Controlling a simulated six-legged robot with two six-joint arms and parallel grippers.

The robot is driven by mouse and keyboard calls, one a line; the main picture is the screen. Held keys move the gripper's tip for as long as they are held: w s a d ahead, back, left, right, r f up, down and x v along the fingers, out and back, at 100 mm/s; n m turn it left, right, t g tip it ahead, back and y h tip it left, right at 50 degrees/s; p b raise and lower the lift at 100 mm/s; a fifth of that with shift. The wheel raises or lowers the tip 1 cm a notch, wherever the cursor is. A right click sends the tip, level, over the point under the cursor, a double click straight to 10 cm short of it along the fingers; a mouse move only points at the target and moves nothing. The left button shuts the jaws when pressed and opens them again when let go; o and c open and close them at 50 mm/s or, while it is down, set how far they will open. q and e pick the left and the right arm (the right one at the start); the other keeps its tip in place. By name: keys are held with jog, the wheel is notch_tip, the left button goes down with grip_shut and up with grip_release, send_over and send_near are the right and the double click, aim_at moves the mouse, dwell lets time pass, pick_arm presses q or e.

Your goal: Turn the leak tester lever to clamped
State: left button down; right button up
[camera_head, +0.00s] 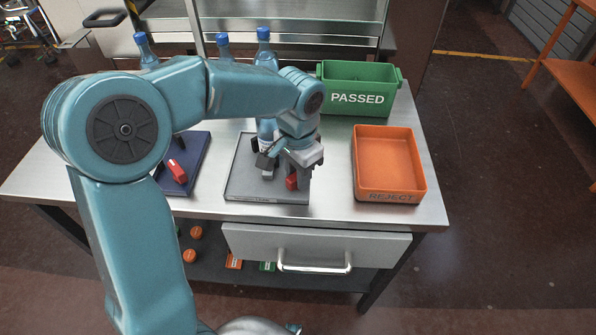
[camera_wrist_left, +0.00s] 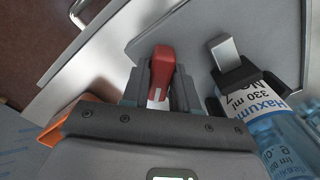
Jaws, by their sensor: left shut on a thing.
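A grey fixture plate (camera_head: 240,181), which I take as the leak tester, lies at the middle of the table; the small print on its front edge is not readable. Its red lever handle (camera_head: 291,183) also shows in the left wrist view (camera_wrist_left: 162,62). My left gripper (camera_head: 287,176) reaches down over the plate and is shut on the red lever handle, one finger on each side. A blue-capped bottle (camera_head: 266,130) stands on the plate behind the gripper; the wrist view shows its label (camera_wrist_left: 246,100) and a black holder (camera_wrist_left: 240,76) beside it. My right gripper is not in view.
A dark blue plate (camera_head: 198,160) with another red handle (camera_head: 177,171) lies to the left, partly behind my arm. A green PASSED crate (camera_head: 357,99) and an orange REJECT tray (camera_head: 390,196) stand on the right. Two more bottles (camera_head: 146,50) (camera_head: 223,46) stand at the back.

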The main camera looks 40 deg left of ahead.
pick_arm(q)
jog(key=shift+w+a+r, duration=0.1)
jog(key=shift+w+r, duration=0.05)
jog(key=shift+r, duration=0.05)
jog(key=c, duration=1)
grip_release()
jog(key=shift+o, duration=0.2)
jog(key=shift+f, duration=0.1)
notch_tip(320, 180, up, 16)
jog(key=p, duration=0.2)
jog(key=shift+r, duration=0.25)
jog(key=shift+s+f, duration=0.1)
jog(key=shift+s, duration=0.15)
